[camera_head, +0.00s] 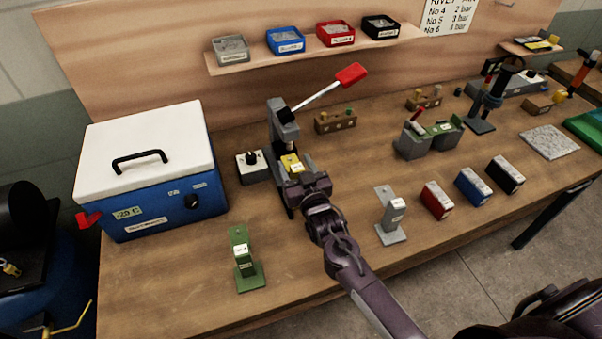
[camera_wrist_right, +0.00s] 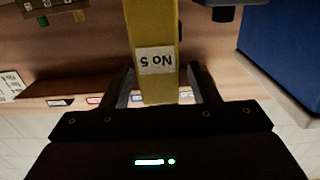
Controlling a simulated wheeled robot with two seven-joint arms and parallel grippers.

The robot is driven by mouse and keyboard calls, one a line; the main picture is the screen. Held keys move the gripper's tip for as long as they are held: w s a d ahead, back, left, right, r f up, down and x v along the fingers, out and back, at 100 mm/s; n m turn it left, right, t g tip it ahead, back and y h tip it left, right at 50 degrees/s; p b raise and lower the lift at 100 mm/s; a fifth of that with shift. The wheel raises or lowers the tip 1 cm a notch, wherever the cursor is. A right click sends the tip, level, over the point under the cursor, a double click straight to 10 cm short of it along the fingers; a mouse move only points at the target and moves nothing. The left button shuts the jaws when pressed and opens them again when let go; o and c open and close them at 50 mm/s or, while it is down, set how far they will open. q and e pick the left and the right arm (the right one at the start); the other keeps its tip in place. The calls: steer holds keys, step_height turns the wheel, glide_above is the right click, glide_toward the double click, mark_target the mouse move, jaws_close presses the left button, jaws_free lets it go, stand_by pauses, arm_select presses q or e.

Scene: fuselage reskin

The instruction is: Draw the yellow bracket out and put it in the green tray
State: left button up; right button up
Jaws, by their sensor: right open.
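The yellow bracket (camera_head: 291,163) sits in a grey lever press (camera_head: 283,128) with a red handle, in the middle of the bench. In the right wrist view the yellow bracket (camera_wrist_right: 152,25) carries a "No 5" label, which appears upside down. My right gripper (camera_head: 303,185) is at the front of the press, close to the bracket. In the wrist view its two open fingers (camera_wrist_right: 162,85) stand either side of the bracket's labelled end. The lower part of the bracket is hidden. A green object that looks like the tray (camera_head: 590,127) is cut off at the right edge. My left gripper is out of view.
A blue and white cool box (camera_head: 150,168) stands to the left. A green bracket (camera_head: 244,260) and a grey bracket (camera_head: 389,216) stand near the front. Red (camera_head: 437,200), blue (camera_head: 472,186) and black (camera_head: 505,174) boxes stand to the right. A shelf of bins is above.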

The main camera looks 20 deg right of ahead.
steer(key=shift+w, duration=0.25)
jaws_close()
stand_by(0.4)
